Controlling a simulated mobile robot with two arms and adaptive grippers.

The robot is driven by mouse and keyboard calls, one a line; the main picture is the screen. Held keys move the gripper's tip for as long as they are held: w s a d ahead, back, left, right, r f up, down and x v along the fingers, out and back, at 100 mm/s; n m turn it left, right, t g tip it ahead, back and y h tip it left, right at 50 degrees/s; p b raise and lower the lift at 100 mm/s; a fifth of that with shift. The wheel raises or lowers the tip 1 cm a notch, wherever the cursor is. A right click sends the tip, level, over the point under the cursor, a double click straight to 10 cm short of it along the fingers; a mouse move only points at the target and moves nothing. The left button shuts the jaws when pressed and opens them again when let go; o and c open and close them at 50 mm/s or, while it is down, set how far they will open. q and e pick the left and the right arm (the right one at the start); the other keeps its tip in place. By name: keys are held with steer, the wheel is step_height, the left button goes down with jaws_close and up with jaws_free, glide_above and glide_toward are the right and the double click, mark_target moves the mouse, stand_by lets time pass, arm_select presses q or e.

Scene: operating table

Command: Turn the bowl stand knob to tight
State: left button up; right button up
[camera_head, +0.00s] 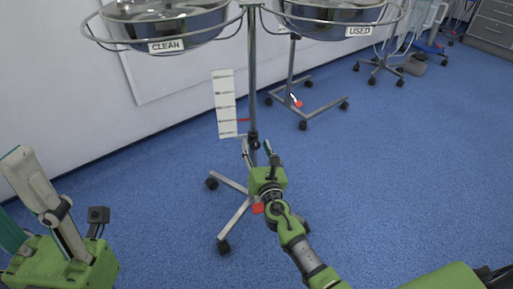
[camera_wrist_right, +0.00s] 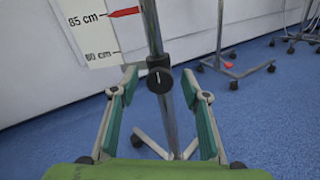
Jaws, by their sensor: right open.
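The bowl stand (camera_head: 253,75) is a metal pole on a wheeled base, carrying two steel bowls labelled CLEAN (camera_head: 170,25) and USED (camera_head: 345,15). Its knob (camera_wrist_right: 160,80) is black and round with a near-vertical white mark, and sits on the pole ahead of my right gripper. My right gripper (camera_wrist_right: 161,85) is open, with one finger on each side of the knob and visibly apart from it. In the head view my right gripper (camera_head: 259,150) is at the pole, just below the knob (camera_head: 253,138). My left gripper (camera_head: 35,185) is at the lower left, away from the stand; its opening is unclear.
A white height scale (camera_head: 225,103) with a red pointer (camera_wrist_right: 124,12) hangs beside the pole, reading near 85 cm. Another wheeled stand (camera_head: 303,105) is behind to the right. Grey drawers (camera_head: 490,25) are at the far right. Blue floor (camera_head: 420,160) is open on the right.

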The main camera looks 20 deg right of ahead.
steer(key=s+a, duration=0.1)
steer(key=s, duration=1.1)
steer(key=shift+a, duration=0.1)
